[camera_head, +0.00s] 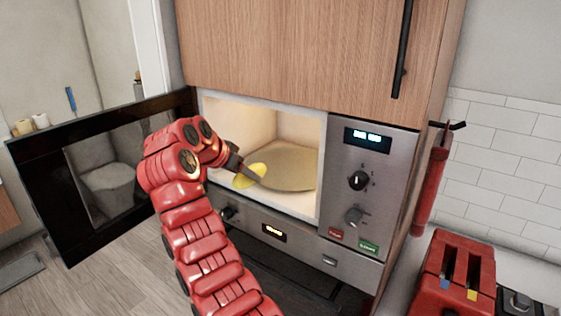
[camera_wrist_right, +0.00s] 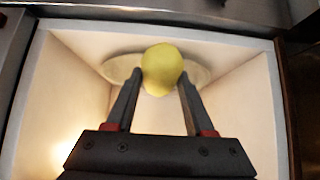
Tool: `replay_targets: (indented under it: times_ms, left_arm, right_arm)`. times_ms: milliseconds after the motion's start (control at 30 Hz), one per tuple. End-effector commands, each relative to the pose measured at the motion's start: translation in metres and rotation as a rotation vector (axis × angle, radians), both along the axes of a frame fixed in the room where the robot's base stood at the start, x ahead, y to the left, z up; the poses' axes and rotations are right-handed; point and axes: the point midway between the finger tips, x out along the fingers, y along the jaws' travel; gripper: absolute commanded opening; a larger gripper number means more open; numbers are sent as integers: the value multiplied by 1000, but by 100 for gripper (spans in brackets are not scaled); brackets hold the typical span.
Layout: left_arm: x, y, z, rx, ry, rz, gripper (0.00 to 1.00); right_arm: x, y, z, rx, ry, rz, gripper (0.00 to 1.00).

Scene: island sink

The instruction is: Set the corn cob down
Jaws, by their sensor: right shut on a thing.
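The yellow corn cob (camera_head: 249,176) is at the front of the open microwave's lit cavity. In the right wrist view the corn cob (camera_wrist_right: 162,67) is between the two fingertips, seen as a round yellow shape. My right gripper (camera_head: 246,170) is shut on it; the fingers (camera_wrist_right: 160,85) touch it from both sides. The round turntable plate (camera_head: 290,170) lies behind the cob in the head view. It also shows in the right wrist view (camera_wrist_right: 115,68), partly hidden by the cob. I cannot tell whether the cob touches the plate. My left gripper is not in view.
The microwave door (camera_head: 50,150) stands wide open on the left, close to my right arm. The control panel (camera_head: 365,190) is right of the cavity. A red toaster (camera_head: 455,275) stands at lower right. The cavity looks otherwise empty.

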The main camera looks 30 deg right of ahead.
Motion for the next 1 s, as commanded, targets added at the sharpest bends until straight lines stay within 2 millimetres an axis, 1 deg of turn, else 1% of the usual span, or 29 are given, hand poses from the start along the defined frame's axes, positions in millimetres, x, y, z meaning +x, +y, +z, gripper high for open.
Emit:
replay_targets:
  times_ms: [33, 267, 300, 333, 467, 533, 667, 700, 800, 1000]
  left_arm:
    - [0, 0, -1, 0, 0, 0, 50]
    - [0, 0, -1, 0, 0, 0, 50]
    - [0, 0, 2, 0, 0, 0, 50]
    - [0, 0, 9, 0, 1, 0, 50]
    - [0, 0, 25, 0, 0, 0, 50]
    - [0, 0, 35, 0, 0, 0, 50]
    - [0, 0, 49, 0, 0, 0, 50]
    - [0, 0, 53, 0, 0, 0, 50]
    - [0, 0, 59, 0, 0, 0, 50]
    - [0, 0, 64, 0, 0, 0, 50]
  right_arm:
    - [1, -7, -1, 0, 0, -4, 0]
    - [6, -22, 0, -2, 0, -2, 0]
    - [7, -27, 2, -2, 1, -4, 0]
    - [10, -35, 5, -4, 3, -6, 0]
    - [23, -65, 8, -5, 1, -4, 0]
    - [28, -83, 7, -1, 4, -7, 0]
    - [41, -109, 6, 0, 3, -4, 0]
    - [43, -113, 7, -4, 4, -2, 0]
    - [48, -122, 4, -4, 2, -1, 0]
    - [51, -130, 2, -2, 1, -1, 0]
